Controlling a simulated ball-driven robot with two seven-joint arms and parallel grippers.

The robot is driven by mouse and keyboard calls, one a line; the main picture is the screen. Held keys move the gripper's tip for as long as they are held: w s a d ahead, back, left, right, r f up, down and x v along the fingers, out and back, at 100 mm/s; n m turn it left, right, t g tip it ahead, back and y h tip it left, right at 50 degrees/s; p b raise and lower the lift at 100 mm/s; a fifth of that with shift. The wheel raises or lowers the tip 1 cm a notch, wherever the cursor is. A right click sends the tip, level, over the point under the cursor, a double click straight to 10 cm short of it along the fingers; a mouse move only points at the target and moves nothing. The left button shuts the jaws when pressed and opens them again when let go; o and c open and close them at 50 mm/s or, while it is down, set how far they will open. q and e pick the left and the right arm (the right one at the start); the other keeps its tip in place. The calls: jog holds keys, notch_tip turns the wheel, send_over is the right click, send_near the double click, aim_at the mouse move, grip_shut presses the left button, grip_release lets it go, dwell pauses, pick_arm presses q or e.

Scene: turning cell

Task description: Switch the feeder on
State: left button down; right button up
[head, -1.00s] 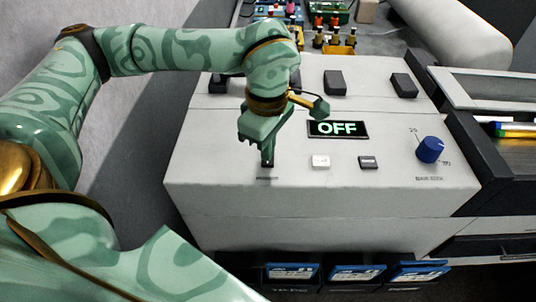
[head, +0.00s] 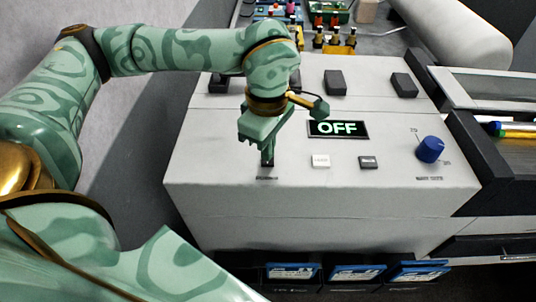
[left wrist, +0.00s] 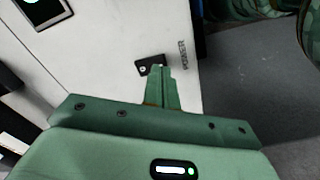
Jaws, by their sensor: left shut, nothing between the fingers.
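The feeder is a light grey cabinet (head: 330,206) with a sloping control panel. Its display (head: 338,129) reads OFF. My left gripper (head: 267,163) is shut and empty, with its fingertips pointing down at the panel's left part. In the left wrist view, the fingertips (left wrist: 158,68) are over or against a small black switch (left wrist: 142,68) beside a label that appears to read POWER. The fingers hide part of the switch, and I cannot tell if they touch it. My right gripper is not in view.
Black blocks (head: 335,83) stand on the upper panel. Blue-fronted bins (head: 356,273) are below. Coloured trays (head: 335,40) lie behind.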

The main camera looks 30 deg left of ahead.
pick_arm(q)
jog(key=shift+f+b, duration=0.6)
jog(key=shift+f, duration=0.3)
jog(key=shift+r, duration=0.15)
notch_tip(320, 180, up, 7)
jog(key=p, duration=0.5)
dwell(0.5)
jog(key=shift+d+f, duration=0.1)
jog(key=shift+f, duration=0.1)
